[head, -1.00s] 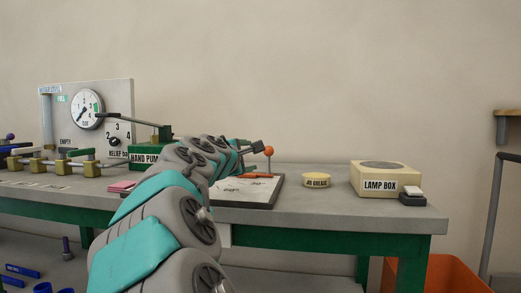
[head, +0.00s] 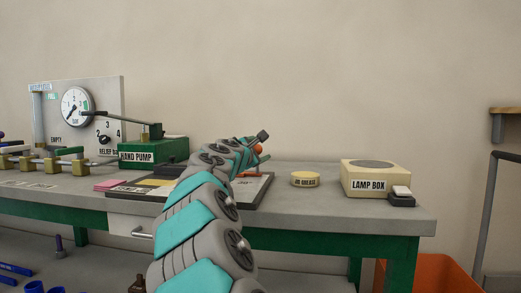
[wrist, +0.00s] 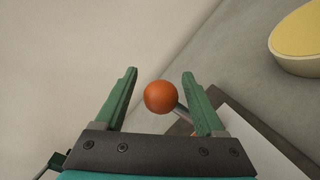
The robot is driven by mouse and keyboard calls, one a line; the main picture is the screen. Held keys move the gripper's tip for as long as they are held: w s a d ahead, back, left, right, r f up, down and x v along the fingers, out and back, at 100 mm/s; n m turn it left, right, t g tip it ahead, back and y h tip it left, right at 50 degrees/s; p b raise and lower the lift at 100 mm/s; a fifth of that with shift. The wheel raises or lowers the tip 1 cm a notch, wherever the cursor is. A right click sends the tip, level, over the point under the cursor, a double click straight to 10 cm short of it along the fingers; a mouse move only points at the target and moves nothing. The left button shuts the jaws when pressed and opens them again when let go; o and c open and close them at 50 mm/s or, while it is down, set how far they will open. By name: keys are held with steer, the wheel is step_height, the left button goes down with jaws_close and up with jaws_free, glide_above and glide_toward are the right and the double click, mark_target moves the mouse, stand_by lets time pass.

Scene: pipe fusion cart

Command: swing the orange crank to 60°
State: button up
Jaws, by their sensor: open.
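The orange crank shows in the wrist view as an orange ball knob (wrist: 160,97) on a thin grey rod. The knob lies between the two green fingers of my gripper (wrist: 158,92), with a gap on each side. My gripper is open. In the head view my gripper (head: 262,138) is over the dial board, and the orange knob (head: 258,149) shows just below it, partly hidden. The board (head: 262,188) lies flat on the bench with a white face. My arm covers much of it, so the crank's angle cannot be read.
A cream grease tin (head: 305,179) stands right of the board, also in the wrist view (wrist: 300,40). The lamp box (head: 375,178) stands further right. The green hand pump (head: 153,152) and gauge panel (head: 75,125) are at left.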

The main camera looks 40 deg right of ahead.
steer(key=shift+w+d, duration=0.15)
steer(key=shift+d, duration=0.15)
steer(key=c, duration=1.1)
jaws_close()
steer(key=shift+w+a, duration=0.1)
steer(key=shift+a, duration=0.05)
